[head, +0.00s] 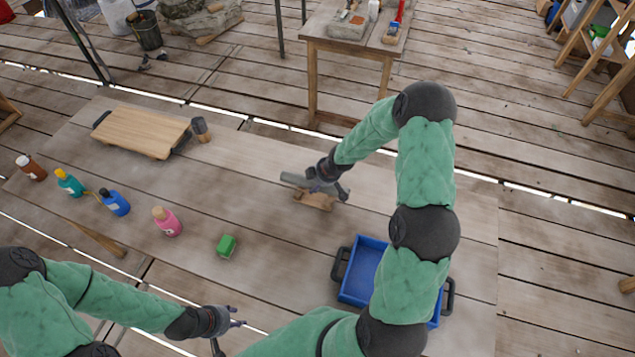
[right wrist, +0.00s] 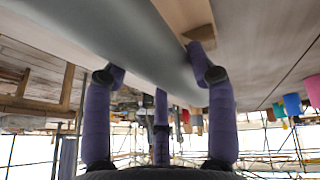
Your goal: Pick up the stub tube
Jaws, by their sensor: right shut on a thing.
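A grey tube (head: 294,179), which I take to be the stub tube, lies over a small wooden support (head: 314,201) on the table. My right gripper (head: 326,184) is on the tube from above and shut on it, covering its right part. In the right wrist view the tube (right wrist: 135,40) fills the upper part, against the fingers (right wrist: 158,78), with a piece of the wooden support (right wrist: 187,14) beside it. I cannot tell whether the tube touches the support. My left gripper (head: 231,336) is open and empty at the near side of the table.
A blue tray (head: 360,270) stands right of the support, partly hidden by my right arm. A green block (head: 227,246) and several bottles, including a pink one (head: 167,222), stand to the left. A wooden board (head: 141,130) and a dark cylinder (head: 201,129) are at the back left.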

